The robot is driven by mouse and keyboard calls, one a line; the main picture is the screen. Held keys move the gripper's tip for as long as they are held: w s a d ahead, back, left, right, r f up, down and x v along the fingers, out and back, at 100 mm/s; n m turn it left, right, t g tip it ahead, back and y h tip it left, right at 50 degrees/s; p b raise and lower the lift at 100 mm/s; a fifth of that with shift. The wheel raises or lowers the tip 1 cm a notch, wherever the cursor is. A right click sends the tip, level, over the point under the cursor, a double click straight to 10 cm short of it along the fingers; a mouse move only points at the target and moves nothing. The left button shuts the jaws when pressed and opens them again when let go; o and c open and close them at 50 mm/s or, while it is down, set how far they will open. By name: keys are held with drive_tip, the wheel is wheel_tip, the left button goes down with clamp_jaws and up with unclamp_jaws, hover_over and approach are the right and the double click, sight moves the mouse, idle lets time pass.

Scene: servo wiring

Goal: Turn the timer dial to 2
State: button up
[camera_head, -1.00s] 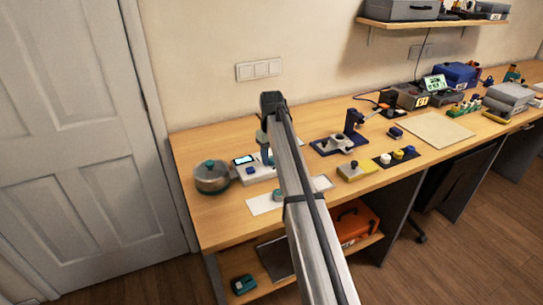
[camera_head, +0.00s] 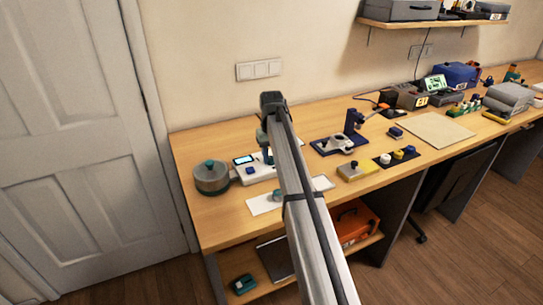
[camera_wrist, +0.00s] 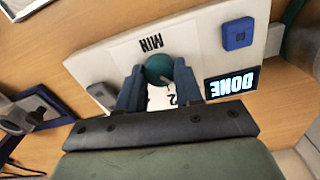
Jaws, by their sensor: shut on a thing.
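The timer is a white box (camera_head: 262,174) on the left of the bench, with a lit screen. In the wrist view its white face (camera_wrist: 95,62) shows inverted "MIN" lettering, and the screen (camera_wrist: 231,85) reads "DONE", also inverted. The round teal dial (camera_wrist: 159,68) sits between the fingers of my gripper (camera_wrist: 160,80), which is shut on it. A pale mark shows on the dial's lower edge, near a printed "2" (camera_wrist: 172,100). Other numbers are hidden by my fingers. In the head view my arm hides the dial.
A blue button (camera_wrist: 237,33) and a grey button (camera_wrist: 101,95) are on the timer. A grey pot (camera_head: 211,180) stands close to its left. A white sheet (camera_head: 260,206) lies in front. A dark stand (camera_head: 352,128) is to the right.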

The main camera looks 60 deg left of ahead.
drive_tip(key=m, duration=0.3)
drive_tip(key=shift+m, duration=2.1)
drive_tip(key=o, duration=1)
drive_tip(key=shift+o, duration=0.2)
wheel_tip(320, 180, up, 14)
drive_tip(key=shift+f, duration=0.1)
